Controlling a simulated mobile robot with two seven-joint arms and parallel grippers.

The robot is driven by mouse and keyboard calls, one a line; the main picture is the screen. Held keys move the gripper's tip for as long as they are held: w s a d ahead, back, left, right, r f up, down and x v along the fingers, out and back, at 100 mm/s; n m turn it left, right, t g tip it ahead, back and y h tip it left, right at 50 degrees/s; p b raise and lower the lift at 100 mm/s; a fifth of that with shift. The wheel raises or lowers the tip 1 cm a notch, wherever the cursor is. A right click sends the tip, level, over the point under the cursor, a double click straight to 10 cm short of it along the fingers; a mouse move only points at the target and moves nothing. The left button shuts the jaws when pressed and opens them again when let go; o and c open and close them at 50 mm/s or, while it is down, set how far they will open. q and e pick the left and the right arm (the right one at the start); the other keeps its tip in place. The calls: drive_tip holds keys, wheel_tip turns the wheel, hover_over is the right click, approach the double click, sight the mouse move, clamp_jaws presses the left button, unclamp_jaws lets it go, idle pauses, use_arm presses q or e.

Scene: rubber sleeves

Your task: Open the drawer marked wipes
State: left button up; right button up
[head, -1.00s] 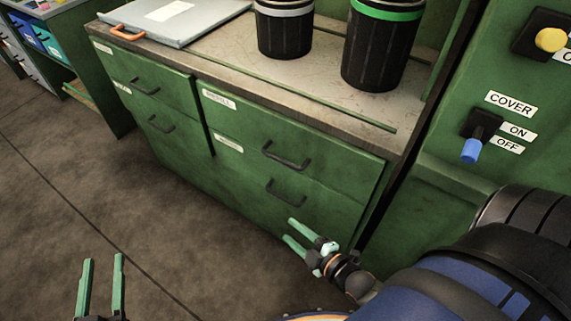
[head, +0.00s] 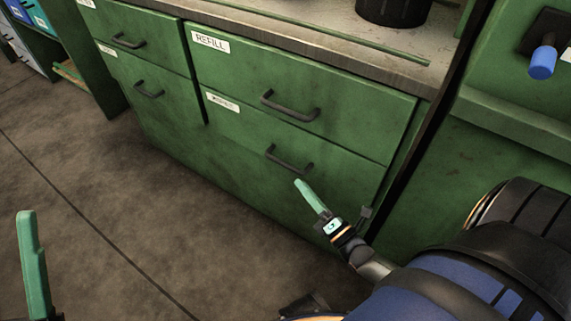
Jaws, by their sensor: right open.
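The green cabinet has two columns of drawers. The lower right drawer (head: 330,178) has a small blurred label (head: 222,103) that seems to read WIPES, and a dark bar handle (head: 289,160). It is closed. My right gripper (head: 301,184) is just below and in front of this handle, apart from it as far as I can see. It is open, seen edge-on so its green fingers overlap, and empty. My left gripper (head: 28,218) is at the lower left edge over the floor, far from the drawers; only one green finger shows clearly.
The upper right drawer (head: 350,125), labelled REFILL, is closed. Two left drawers (head: 120,85) are closed too. A black bin (head: 393,8) stands on the worktop. A green panel with a blue switch (head: 542,62) is at right. The floor (head: 130,230) in front is clear.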

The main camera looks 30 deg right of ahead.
sight(286, 164)
drive_tip(key=b+x, duration=0.1)
drive_tip(key=x, duration=0.7)
drive_tip(key=shift+w+a+b, duration=0.1)
drive_tip(key=shift+w+b, duration=0.2)
drive_tip(key=shift+b, duration=0.05)
clamp_jaws()
idle(1.0)
